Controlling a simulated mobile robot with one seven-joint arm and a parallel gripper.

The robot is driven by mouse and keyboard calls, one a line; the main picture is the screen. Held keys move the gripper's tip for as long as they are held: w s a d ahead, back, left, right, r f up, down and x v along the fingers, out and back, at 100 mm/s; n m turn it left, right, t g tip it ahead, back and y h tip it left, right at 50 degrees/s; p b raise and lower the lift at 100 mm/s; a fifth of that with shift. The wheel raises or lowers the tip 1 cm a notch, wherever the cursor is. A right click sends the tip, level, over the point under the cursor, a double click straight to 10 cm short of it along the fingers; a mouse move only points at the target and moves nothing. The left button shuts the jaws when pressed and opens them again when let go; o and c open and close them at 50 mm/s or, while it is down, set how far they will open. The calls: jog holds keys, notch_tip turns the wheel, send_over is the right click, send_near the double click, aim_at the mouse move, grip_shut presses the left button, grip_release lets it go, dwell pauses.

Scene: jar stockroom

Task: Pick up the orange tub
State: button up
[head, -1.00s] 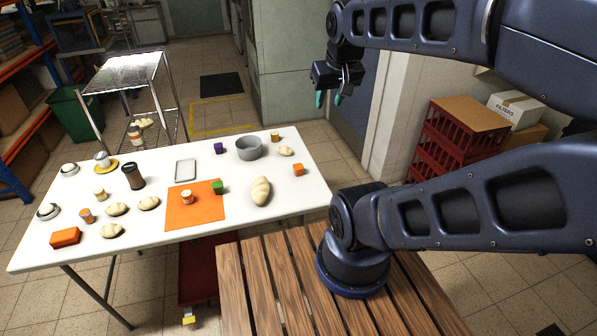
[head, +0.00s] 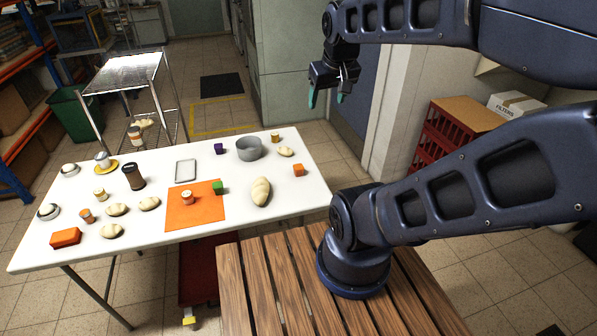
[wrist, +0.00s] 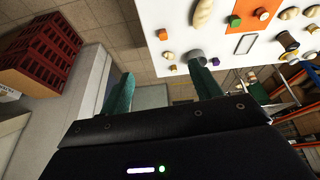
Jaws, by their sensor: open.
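A small orange tub (head: 86,216) stands upright at the left end of the white table (head: 240,214), behind an orange block (head: 66,237). Another small tub with an orange-brown band (head: 187,198) stands on the orange mat (head: 172,216). Two more small tubs, yellowish (head: 101,195) and amber (head: 275,137), stand at the left and the far right of the table. My gripper (head: 326,97) is open and empty, raised beyond the table's far right corner, well away from the orange tub. In the wrist view its teal fingers (wrist: 160,75) are spread with nothing between them.
A dark jar (head: 133,176), grey bowl (head: 249,148), tray (head: 186,170), bread loaf (head: 261,191), green block (head: 218,188) and several rolls share the table. A wire rack (head: 127,75) stands behind it. Red crates (head: 452,140) stand at the right.

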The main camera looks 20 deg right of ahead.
jog(key=w+f+n+g, duration=0.1)
jog(key=w+f+n, duration=0.4)
jog(key=w, duration=0.5)
jog(key=n+g, duration=0.3)
jog(key=n, duration=0.9)
send_over(298, 166)
notch_tip(298, 166, down, 28)
jog(key=r, duration=0.1)
jog(key=shift+w+f+n, duration=0.15)
jog(key=shift+f+n, duration=0.05)
jog(key=shift+f, duration=0.4)
jog(key=shift+w+f+n, duration=0.1)
jog(key=shift+f+n, duration=0.1)
jog(key=shift+f, duration=0.4)
notch_tip(298, 166, down, 5)
jog(key=shift+r, duration=0.1)
jog(key=shift+s+f, duration=0.2)
jog(key=shift+f, duration=1.15)
jog(key=shift+s+f, duration=0.2)
jog(key=shift+f, duration=1.1)
jog(key=c, duration=1.1)
